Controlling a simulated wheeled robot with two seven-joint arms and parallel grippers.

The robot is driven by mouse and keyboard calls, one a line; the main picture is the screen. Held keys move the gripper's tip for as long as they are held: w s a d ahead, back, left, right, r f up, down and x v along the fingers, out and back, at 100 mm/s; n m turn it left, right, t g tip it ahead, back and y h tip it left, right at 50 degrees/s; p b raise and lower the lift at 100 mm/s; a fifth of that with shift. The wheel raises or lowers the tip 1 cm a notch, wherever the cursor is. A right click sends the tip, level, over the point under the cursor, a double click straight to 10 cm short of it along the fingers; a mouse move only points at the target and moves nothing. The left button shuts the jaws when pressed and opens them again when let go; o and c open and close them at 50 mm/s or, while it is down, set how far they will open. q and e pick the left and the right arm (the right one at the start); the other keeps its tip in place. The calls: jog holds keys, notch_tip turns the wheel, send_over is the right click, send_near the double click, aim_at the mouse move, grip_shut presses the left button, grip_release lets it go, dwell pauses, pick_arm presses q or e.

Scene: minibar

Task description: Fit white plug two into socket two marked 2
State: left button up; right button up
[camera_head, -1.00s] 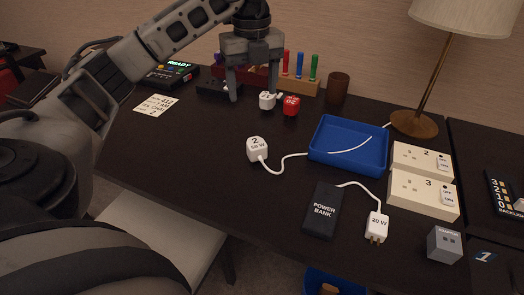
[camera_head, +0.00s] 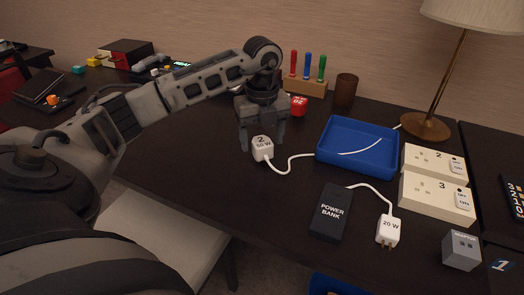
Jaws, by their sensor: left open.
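White plug two (camera_head: 263,148), marked "2" and "50 W", lies on the dark table in the head view, with a white cord running right to the blue tray. My left gripper (camera_head: 261,140) points down over this plug, open, with one finger left of it and the other behind it to the right. I cannot tell whether the fingers touch it. Socket two (camera_head: 428,164), a cream block marked 2 with a rocker switch at its right end, sits right of the tray. My right gripper is not in view.
The blue tray (camera_head: 330,158) lies between plug and sockets. Socket block 3 (camera_head: 420,196) stands before socket two. A power bank (camera_head: 331,212), a 20 W plug (camera_head: 388,231) and a grey adapter (camera_head: 461,250) lie in front. A lamp (camera_head: 425,127) stands behind.

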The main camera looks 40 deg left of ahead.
pick_arm(q)
jog(key=shift+f, duration=0.8)
jog(key=c, duration=1.1)
jog(key=shift+r, duration=0.15)
